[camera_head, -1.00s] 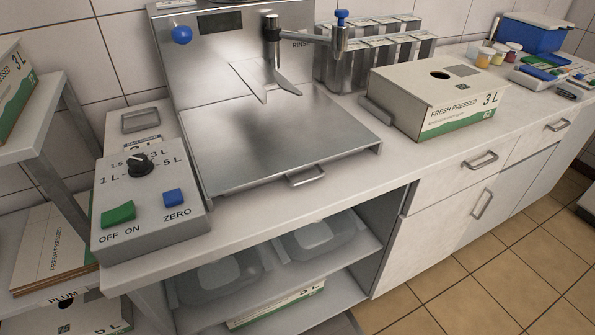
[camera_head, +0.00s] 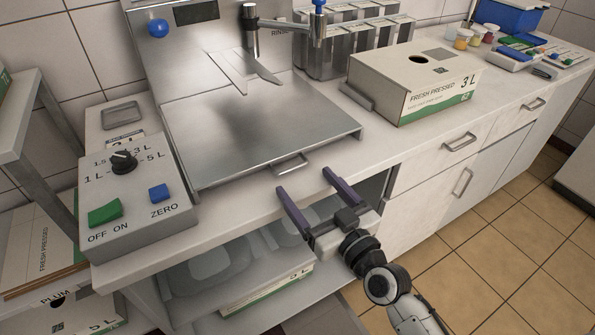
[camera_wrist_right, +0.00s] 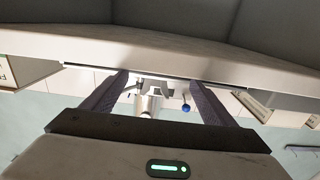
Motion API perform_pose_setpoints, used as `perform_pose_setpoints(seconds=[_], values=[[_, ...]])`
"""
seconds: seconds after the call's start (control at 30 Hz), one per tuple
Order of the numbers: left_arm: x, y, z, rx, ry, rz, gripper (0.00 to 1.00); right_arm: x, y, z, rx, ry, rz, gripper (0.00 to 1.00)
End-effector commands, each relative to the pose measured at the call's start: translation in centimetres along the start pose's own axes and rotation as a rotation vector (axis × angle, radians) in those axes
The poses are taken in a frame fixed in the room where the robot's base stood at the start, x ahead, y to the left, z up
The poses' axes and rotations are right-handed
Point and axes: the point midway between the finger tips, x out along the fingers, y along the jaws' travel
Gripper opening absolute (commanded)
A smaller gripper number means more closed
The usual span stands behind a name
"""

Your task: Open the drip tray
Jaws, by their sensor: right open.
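The drip tray (camera_head: 275,125) is a flat, square metal tray at the foot of the steel filling machine (camera_head: 225,55). A small bar handle (camera_head: 291,164) sticks out from its front edge. The tray looks pushed in under the machine's nozzle. My right gripper (camera_head: 305,182) is open and empty, in front of the counter edge. Its two purple fingers point toward the handle, a short way from it and not touching. In the right wrist view the open fingers (camera_wrist_right: 155,85) have nothing between them. My left gripper is out of view.
A control box (camera_head: 135,195) with a dial and buttons stands left of the tray. A 3 L carton (camera_head: 415,85) stands to its right. An open shelf (camera_head: 235,270) with clear containers lies below the counter. The counter strip before the tray is clear.

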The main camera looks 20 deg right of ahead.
Motion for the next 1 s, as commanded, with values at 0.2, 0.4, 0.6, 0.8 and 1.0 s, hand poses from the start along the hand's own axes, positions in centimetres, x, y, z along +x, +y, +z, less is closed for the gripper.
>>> perform_pose_setpoints(seconds=[0.2, 0.4, 0.6, 0.8, 1.0], values=[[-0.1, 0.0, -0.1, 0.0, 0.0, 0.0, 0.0, 3.7, 0.0, 0.0, 0.002, 0.0, 0.0, 0.79], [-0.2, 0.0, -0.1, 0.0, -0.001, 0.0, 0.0, 5.0, 0.0, 0.0, 0.002, -0.001, 0.0, 0.79], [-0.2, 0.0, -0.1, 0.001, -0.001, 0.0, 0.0, 5.1, 0.0, 0.1, 0.002, -0.002, 0.0, 0.79], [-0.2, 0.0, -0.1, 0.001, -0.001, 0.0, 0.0, 5.1, 0.0, 0.1, 0.001, -0.002, 0.0, 0.57], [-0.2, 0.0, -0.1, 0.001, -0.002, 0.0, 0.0, 5.1, 0.1, 0.1, 0.001, -0.002, 0.001, 0.29]])
